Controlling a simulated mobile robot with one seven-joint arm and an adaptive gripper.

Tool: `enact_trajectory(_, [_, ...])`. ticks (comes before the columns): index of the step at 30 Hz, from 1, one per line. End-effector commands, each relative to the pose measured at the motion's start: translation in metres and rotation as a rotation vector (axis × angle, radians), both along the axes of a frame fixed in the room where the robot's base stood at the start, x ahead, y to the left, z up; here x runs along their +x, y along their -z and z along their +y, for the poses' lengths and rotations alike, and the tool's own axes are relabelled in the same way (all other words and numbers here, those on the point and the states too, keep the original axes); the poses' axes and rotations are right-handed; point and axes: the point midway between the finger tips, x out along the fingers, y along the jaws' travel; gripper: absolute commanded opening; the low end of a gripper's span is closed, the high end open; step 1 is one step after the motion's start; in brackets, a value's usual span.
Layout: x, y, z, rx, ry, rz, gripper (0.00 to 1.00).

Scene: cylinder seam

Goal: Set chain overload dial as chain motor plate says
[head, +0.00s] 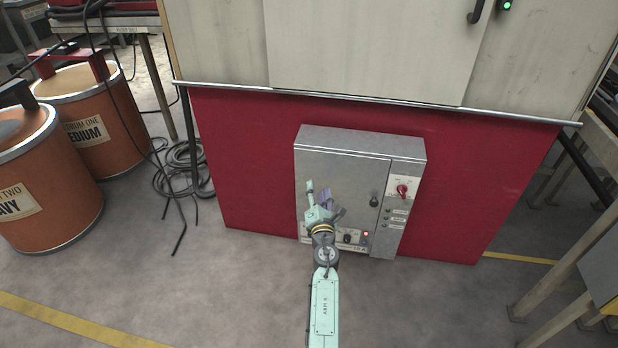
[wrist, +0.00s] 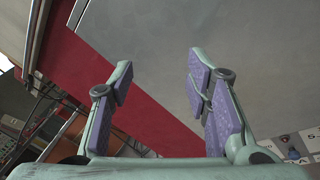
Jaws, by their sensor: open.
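A grey control cabinet (head: 340,155) is mounted low on a red panel in the head view. Along its lower edge is a pale strip with a black dial (head: 347,238) and a lit red lamp (head: 365,234). My gripper (head: 319,190) is in front of the cabinet's left part, above and left of that dial, and hides part of the strip. In the wrist view, my gripper (wrist: 160,78) is open, with nothing between its purple pads. I cannot tell which dial is the chain overload dial, and I cannot make out a chain motor plate.
A red rotary switch (head: 402,189) and a black door knob (head: 373,200) are on the cabinet. Orange drums (head: 102,125) and coiled cables (head: 178,170) stand left. A wooden-legged table (head: 565,270) is at right. The floor in front is clear.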

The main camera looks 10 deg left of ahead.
Motion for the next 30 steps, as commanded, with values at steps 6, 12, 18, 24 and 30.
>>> enact_trajectory(6, [0.001,-0.035,0.019,0.087,-0.030,-0.035,0.44])
enact_trajectory(12, [0.000,-0.053,0.030,0.133,-0.048,-0.052,0.44])
enact_trajectory(18, [0.000,-0.058,0.032,0.147,-0.053,-0.055,0.44])
enact_trajectory(24, [0.000,-0.058,0.032,0.146,-0.052,-0.055,0.44])
enact_trajectory(30, [0.000,-0.057,0.032,0.146,-0.052,-0.055,0.44])
